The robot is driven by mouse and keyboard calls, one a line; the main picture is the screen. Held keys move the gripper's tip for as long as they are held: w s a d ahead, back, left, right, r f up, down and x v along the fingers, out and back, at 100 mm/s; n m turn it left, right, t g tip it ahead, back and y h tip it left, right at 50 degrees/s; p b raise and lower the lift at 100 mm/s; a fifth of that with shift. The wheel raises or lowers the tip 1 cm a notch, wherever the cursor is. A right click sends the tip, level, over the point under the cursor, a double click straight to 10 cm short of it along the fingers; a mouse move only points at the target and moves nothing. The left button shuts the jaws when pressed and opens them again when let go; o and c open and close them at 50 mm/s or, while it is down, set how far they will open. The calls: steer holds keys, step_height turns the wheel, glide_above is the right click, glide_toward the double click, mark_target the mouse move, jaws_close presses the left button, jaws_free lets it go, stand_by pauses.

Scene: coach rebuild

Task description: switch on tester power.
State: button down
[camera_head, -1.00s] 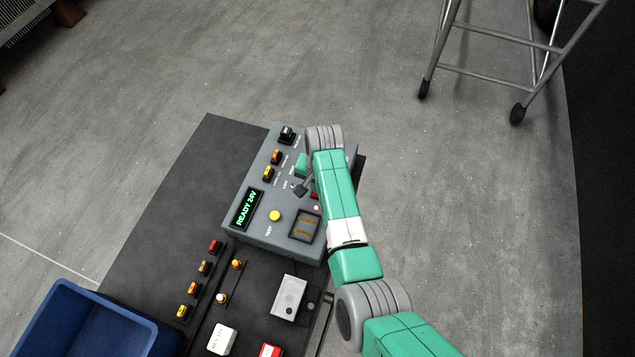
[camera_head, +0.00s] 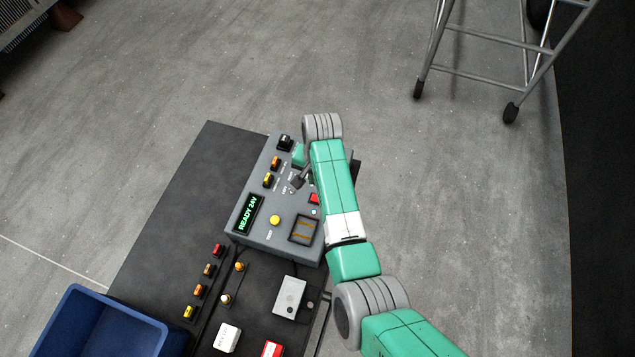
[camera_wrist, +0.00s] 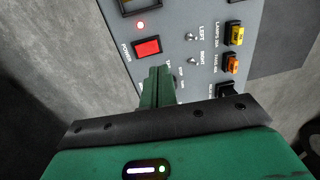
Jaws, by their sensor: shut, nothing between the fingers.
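The tester (camera_head: 290,240) is a grey box on the dark bench, with a lit green display (camera_head: 248,214) reading "READY 24V". Its red power switch (camera_head: 314,198) is partly beside my arm. My gripper (camera_head: 297,182) is shut and empty over the panel. In the wrist view my gripper's green fingers (camera_wrist: 158,78) point at the panel just below the switch, apparently apart from it; the exact gap is unclear.
Toggles (camera_wrist: 193,60) marked LEFT and RIGHT, a yellow plug (camera_wrist: 235,34) and an orange plug (camera_wrist: 232,65) are close to the fingers. A yellow TEST button (camera_head: 275,220) is by the display. A blue bin (camera_head: 75,325) stands at lower left. A metal-legged frame (camera_head: 480,72) stands beyond.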

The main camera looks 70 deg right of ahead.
step_height(320, 180, up, 6)
steer(key=shift+w, duration=0.4)
steer(key=shift+r, duration=0.1)
steer(key=w+a+r+n+t+h+p, duration=0.1)
steer(key=w+a+r+n+t+h, duration=0.15)
steer(key=w+r, duration=0.4)
steer(key=w+a+r+n+t+h+p, duration=0.1)
steer(key=w+a+r+t, duration=0.2)
steer(key=r, duration=0.7)
steer(key=w+a+r+n+t+h+p, duration=0.1)
steer(key=w+a+r+n+t+h, duration=0.1)
steer(key=w+r, duration=0.5)
steer(key=w+a+r+n+t+p, duration=0.1)
steer(key=a+r+n+t, duration=0.15)
steer(key=a+r, duration=0.6)
steer(key=w+a+r+n+t+p, duration=0.15)
steer(key=a+r+t, duration=0.3)
steer(key=r, duration=0.65)
steer(key=s+a+r+n+t+y+p, duration=0.1)
steer(key=s+a+r+n+t+y, duration=0.1)
steer(key=s+a+r, duration=0.5)
steer(key=s+a+r+n+t+y+p, duration=0.1)
steer(key=s+a+r+n+t+y, duration=0.2)
steer(key=a+r, duration=1.1)
steer(key=s+r+n+t, duration=0.1)
steer(key=s+n+t, duration=0.1)
steer(key=s+t, duration=0.2)
steer(key=shift+s+y, duration=0.35)
steer(key=shift+s, duration=0.05)
steer(key=shift+t, duration=0.25)
